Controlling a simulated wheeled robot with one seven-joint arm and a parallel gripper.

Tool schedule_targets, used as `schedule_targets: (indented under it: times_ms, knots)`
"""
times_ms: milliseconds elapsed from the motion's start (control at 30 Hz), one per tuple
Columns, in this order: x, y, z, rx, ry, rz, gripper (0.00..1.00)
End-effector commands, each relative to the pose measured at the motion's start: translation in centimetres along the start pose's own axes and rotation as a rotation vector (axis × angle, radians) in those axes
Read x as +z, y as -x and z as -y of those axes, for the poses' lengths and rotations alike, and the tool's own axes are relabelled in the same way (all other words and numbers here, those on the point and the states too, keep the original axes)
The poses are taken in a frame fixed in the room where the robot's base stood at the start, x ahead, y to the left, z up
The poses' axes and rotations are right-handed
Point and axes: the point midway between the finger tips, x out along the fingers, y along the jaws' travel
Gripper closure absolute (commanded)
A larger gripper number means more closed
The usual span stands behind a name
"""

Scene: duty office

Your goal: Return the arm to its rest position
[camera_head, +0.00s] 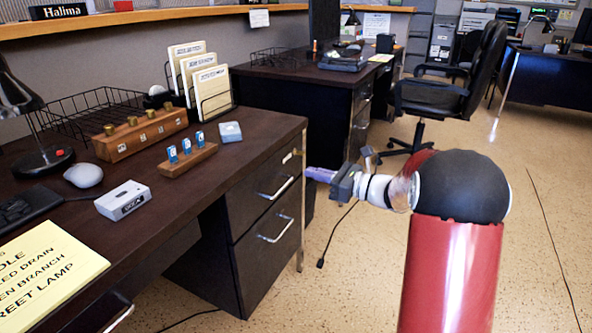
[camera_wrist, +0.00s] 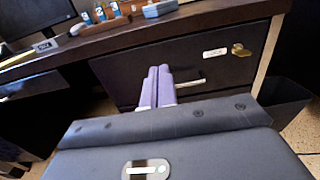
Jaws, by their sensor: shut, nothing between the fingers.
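My gripper (camera_head: 312,173) is in the air just right of the desk's drawer unit in the head view, with its purple fingers pointing left. In the wrist view my gripper's two purple fingers (camera_wrist: 159,82) lie side by side, shut, with nothing between them. Behind them in that view is the upper drawer front (camera_wrist: 135,73) with its metal handle (camera_wrist: 190,83), partly hidden by the fingers. A brass knob-like piece (camera_wrist: 240,50) and a white label (camera_wrist: 214,52) are on that front. My arm is stretched out to the left, over open floor.
The dark desk (camera_head: 245,140) carries a wooden stand with blue-topped pieces (camera_head: 187,160), a grey box (camera_head: 123,200) and a mouse (camera_head: 83,175). The lower drawer (camera_head: 262,255) looks closed. An office chair (camera_head: 440,95) stands behind my arm. The floor at right is mostly clear; a cable (camera_head: 335,235) lies below.

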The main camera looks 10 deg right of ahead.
Motion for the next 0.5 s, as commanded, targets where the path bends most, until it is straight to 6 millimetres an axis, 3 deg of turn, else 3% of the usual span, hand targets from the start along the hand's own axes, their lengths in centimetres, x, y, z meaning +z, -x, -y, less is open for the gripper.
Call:
schedule_targets:
  times_ms: [100, 267, 367, 500]
  knots:
    - [0.0, 1.6, 0.1, -0.002, 0.000, 0.001, 1.00]
    - [0.2, 2.3, -0.7, 0.014, 0.020, -0.016, 1.00]
    - [0.8, 1.9, -3.6, 0.076, 0.107, -0.084, 1.00]
    - [1.4, 2.0, -11.1, 0.245, 0.366, -0.268, 1.00]
